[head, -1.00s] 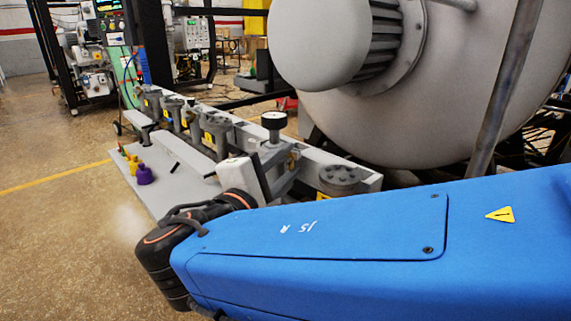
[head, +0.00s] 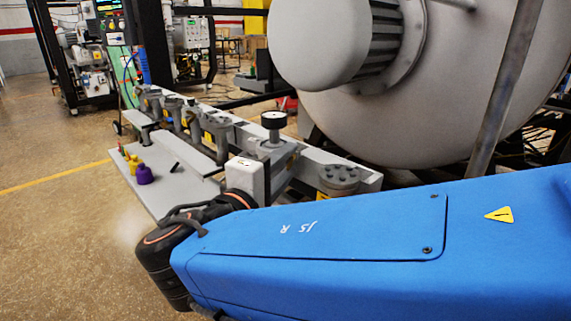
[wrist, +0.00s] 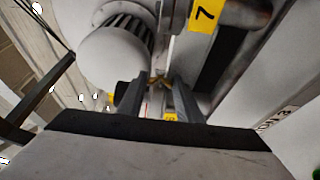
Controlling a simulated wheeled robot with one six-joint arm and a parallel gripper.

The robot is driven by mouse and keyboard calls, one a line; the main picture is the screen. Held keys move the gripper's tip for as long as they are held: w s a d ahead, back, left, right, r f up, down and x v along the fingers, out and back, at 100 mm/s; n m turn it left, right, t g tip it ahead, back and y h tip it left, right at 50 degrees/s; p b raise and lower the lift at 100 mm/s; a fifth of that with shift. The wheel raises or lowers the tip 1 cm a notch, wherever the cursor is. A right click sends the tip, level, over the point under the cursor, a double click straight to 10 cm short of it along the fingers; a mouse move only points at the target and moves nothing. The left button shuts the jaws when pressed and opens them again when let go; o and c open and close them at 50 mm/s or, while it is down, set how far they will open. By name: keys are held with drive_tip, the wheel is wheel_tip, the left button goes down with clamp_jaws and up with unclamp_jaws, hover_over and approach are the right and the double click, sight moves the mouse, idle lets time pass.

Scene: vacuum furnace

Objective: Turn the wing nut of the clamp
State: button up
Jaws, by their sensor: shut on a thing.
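In the wrist view, the two dark fingers of my gripper (wrist: 158,88) reach forward on either side of a small brass-coloured wing nut (wrist: 157,80). The fingers are shut on the wing nut. Most of the clamp around it is hidden behind the fingers. In the head view, the pale housing of my gripper (head: 246,175) stands nearly upright against the grey pipe rail, below a black round knob (head: 273,120). The fingertips and the wing nut are hidden there by the housing.
A grey rail (head: 310,160) with several flanged ports runs beside the large round furnace vessel (head: 400,120). A purple piece (head: 145,174) and small yellow pieces stand on the grey shelf (head: 178,190). A slanted metal post (head: 503,90) rises at the right.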

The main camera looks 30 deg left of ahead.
drive_tip(key=o, duration=1.1)
drive_tip(key=shift+s, duration=0.1)
drive_tip(key=s, duration=1.1)
drive_tip(key=s+d, duration=0.1)
drive_tip(key=s, duration=0.5)
drive_tip(key=shift+s+d, duration=0.1)
drive_tip(key=shift+s, duration=0.1)
